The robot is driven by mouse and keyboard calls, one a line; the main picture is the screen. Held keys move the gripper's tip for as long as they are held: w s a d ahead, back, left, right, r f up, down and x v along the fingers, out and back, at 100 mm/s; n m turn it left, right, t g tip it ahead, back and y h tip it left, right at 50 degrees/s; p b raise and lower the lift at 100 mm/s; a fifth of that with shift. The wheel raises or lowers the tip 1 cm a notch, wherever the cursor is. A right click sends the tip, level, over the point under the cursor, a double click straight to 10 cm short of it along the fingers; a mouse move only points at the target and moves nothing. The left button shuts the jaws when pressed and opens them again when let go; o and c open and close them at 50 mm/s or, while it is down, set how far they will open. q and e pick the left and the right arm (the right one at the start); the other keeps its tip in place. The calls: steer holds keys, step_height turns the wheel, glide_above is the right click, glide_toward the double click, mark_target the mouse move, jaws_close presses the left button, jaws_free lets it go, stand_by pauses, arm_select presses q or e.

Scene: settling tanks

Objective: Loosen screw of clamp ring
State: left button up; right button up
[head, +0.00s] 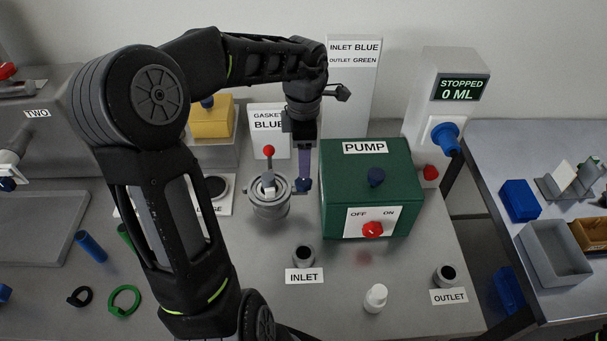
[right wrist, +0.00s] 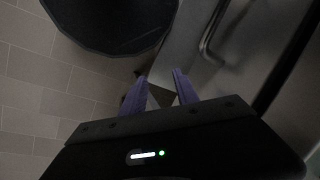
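The clamp ring (head: 268,208) is a grey metal ring around a round fitting in the middle of the bench. A lever with a red ball (head: 269,150) stands up from the fitting.
A green pump box (head: 340,170) stands close to the right of my left gripper. In front are the inlet port (head: 304,255), a white bottle (head: 376,298) and the outlet port (head: 445,275). A gasket sign (head: 268,120) stands behind. My left arm covers part of the left bench.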

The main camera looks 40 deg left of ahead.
mark_target(303, 181)
arm_select(q)
steer(key=shift+f+p, duration=0.3)
steer(key=shift+f, duration=3.65)
steer(key=shift+c, duration=0.3)
jaws_close()
